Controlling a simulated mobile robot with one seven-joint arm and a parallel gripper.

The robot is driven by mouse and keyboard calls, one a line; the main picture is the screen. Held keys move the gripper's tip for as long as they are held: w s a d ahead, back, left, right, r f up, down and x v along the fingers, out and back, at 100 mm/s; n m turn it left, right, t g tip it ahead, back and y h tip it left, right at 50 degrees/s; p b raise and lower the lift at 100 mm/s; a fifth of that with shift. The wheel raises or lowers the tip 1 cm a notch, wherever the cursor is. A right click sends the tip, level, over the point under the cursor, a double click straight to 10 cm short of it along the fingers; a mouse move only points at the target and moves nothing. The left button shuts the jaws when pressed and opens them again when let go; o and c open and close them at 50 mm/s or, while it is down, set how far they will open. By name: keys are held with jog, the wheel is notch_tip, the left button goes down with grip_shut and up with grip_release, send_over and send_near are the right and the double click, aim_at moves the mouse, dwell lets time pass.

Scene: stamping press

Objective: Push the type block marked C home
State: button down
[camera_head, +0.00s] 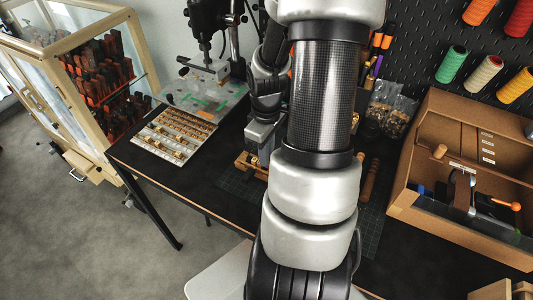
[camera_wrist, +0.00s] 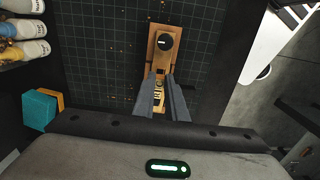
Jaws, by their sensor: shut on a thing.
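In the wrist view a narrow wooden type holder (camera_wrist: 168,58) with a black round knob (camera_wrist: 165,42) lies on the dark gridded mat. My gripper (camera_wrist: 159,76) points down over the holder's lower half, its two grey fingers close together. A small brass piece with dark letter marks (camera_wrist: 158,94) shows between the fingers; it looks like a type block, but I cannot read a C on it. How deep it sits in the holder is hidden by the fingers. In the head view part of the holder (camera_head: 243,166) shows left of my arm.
A tray of brass type (camera_head: 173,137) lies on the table at left, in front of the stamping press (camera_head: 207,68). A wooden box with tools (camera_head: 430,190) stands at right, and bags (camera_head: 388,108) stand behind.

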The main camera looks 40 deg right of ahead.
jog(key=shift+f+b, duration=1.05)
jog(key=shift+f, duration=0.3)
jog(key=c, duration=1.7)
grip_release()
notch_tip(320, 180, up, 7)
jog(key=p, duration=0.6)
